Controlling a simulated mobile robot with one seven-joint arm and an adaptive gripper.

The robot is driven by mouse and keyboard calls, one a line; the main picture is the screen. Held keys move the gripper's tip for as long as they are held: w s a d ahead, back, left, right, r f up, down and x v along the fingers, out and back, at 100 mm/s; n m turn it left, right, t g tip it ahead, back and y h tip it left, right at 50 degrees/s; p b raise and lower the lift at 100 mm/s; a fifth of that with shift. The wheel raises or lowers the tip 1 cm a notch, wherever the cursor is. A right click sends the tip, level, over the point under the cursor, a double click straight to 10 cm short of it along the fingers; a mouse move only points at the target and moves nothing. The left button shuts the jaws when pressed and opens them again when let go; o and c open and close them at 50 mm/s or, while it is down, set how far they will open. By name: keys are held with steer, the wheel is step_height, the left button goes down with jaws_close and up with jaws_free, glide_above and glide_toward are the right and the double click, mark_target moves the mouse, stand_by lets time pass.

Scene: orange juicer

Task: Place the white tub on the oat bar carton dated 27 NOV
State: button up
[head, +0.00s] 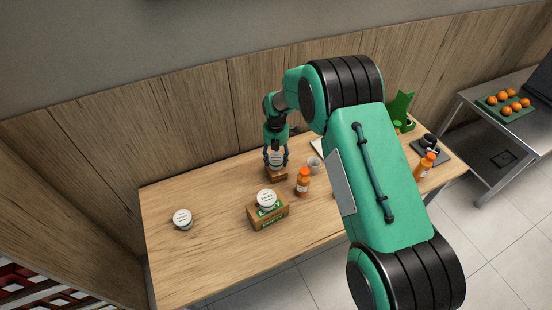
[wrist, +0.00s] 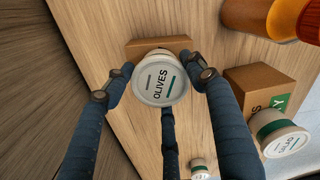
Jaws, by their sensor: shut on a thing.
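My gripper (head: 276,150) has its dark fingers shut around a white tub (head: 276,161), whose lid reads OLIVES in the wrist view (wrist: 159,84). The held tub is upright, right over a small brown carton (head: 277,175). That carton also shows behind the tub in the wrist view (wrist: 150,44). I cannot tell whether the tub touches it. A second carton (head: 268,216), brown with a green label, stands nearer the front with another white tub (head: 266,199) on top. A third white tub (head: 182,218) is at the table's left. No date is readable on either carton.
An orange-capped bottle (head: 303,184) and a pale cup (head: 314,164) stand close to the right of my gripper. Another orange bottle (head: 425,165) is at the right end. The wooden table (head: 200,265) is clear at front left. A wall runs behind it.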

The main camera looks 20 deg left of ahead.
mark_target(276, 158)
steer(key=shift+f, duration=0.1)
steer(key=o, duration=1.3)
step_height(276, 158, up, 12)
steer(key=shift+r+p, duration=0.15)
steer(key=shift+p, duration=0.55)
steer(key=shift+r, duration=0.1)
